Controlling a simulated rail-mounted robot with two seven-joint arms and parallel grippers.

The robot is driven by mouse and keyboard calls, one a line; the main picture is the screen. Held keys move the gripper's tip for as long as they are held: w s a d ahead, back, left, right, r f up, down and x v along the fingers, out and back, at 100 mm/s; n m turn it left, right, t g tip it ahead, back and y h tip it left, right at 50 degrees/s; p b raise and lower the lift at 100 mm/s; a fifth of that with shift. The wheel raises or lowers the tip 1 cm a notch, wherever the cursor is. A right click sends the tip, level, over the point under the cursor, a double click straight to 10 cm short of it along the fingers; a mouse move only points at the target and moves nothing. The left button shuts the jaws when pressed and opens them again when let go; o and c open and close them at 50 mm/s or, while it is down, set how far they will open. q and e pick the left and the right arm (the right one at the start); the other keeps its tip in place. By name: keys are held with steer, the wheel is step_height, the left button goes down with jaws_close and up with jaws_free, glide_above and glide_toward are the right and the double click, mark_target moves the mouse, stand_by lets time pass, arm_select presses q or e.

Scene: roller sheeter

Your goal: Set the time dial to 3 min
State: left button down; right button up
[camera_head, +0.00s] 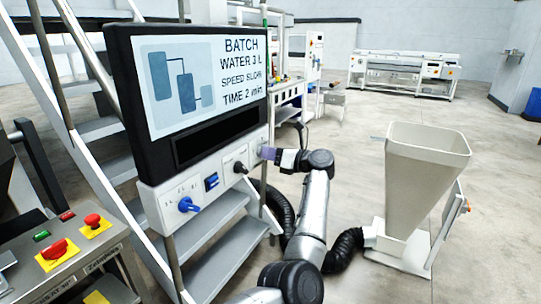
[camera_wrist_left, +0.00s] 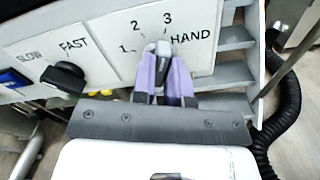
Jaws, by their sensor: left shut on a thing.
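The time dial (camera_wrist_left: 161,50) is a small knob on the white control panel (camera_wrist_left: 105,32), with the marks 1, 2, 3 and HAND around it. My left gripper (camera_wrist_left: 163,75) has its two purple fingers on either side of the knob and is shut on it. The fingers cover much of the knob, so I cannot tell exactly which mark it points to. In the head view my left gripper (camera_head: 267,153) is at the panel's right end and hides the dial. The display (camera_head: 205,75) above reads TIME 2 min. My right gripper is not in view.
Left of the time dial are a black SLOW/FAST knob (camera_wrist_left: 63,77), a blue switch (camera_head: 211,181) and a blue knob (camera_head: 188,205). Metal stairs (camera_head: 215,245) stand behind the panel. A hopper (camera_head: 420,180) with a black hose stands to the right on open floor.

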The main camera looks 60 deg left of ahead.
arm_select(q)
steer(key=c, duration=1.1)
jaws_free()
steer(key=shift+c, duration=0.2)
steer(key=p+v, duration=0.3)
steer(key=v, duration=1.1)
steer(key=shift+p, duration=0.3)
steer(key=shift+s, duration=0.1)
